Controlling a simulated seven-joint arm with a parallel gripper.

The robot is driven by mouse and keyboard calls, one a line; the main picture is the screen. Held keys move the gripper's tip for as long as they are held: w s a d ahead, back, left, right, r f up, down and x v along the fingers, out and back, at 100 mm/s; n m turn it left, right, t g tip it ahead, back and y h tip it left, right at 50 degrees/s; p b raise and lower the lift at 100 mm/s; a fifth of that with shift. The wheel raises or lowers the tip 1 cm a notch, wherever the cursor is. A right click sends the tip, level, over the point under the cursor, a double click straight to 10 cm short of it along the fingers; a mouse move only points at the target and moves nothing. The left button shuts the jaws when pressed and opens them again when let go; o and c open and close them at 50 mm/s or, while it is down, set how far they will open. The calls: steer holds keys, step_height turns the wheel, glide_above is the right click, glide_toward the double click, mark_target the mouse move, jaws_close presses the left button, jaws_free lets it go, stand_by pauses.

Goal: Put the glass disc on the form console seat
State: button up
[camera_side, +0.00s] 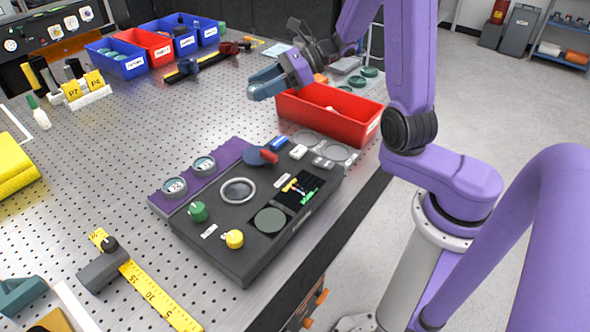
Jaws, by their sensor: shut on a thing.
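The form console (215,235) is a dark grey box near the middle of the perforated table. Its top has a round, silver-rimmed seat (238,191) that looks empty. My gripper (265,85) is above the table, behind the console and at the near-left end of the red bin. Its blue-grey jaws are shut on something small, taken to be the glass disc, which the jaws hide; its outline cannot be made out. The gripper is well apart from the seat.
The console also carries a green knob (198,211), a yellow knob (235,239), a red-and-blue handle (262,156) and a dark round pad (270,221). A red bin (345,120) stands behind it. Two pale rings (337,151) lie between them.

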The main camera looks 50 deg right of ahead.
steer(key=s+d+m+t+h, duration=0.3)
steer(key=d+m+h, duration=0.2)
steer(key=d, duration=0.3)
steer(key=s+d+m+t+h, duration=0.25)
steer(key=d+m+h, duration=0.35)
steer(key=d, duration=0.3)
steer(key=s+d+f+m+g+h, duration=0.35)
steer(key=s+d+m+h, duration=0.5)
steer(key=s+d, duration=0.7)
steer(key=shift+g+h, duration=0.25)
steer(key=shift+g, duration=0.15)
steer(key=w+d+f, duration=0.4)
steer(key=d+f, duration=0.1)
steer(key=w+d+f, duration=0.2)
steer(key=d+f, duration=0.1)
steer(key=shift+d+f, duration=0.2)
steer(key=shift+f, duration=0.05)
steer(key=shift+w+d+f, duration=0.4)
steer(key=shift+f, duration=0.25)
steer(key=shift+s+f, duration=0.1)
steer(key=shift+f, duration=1.35)
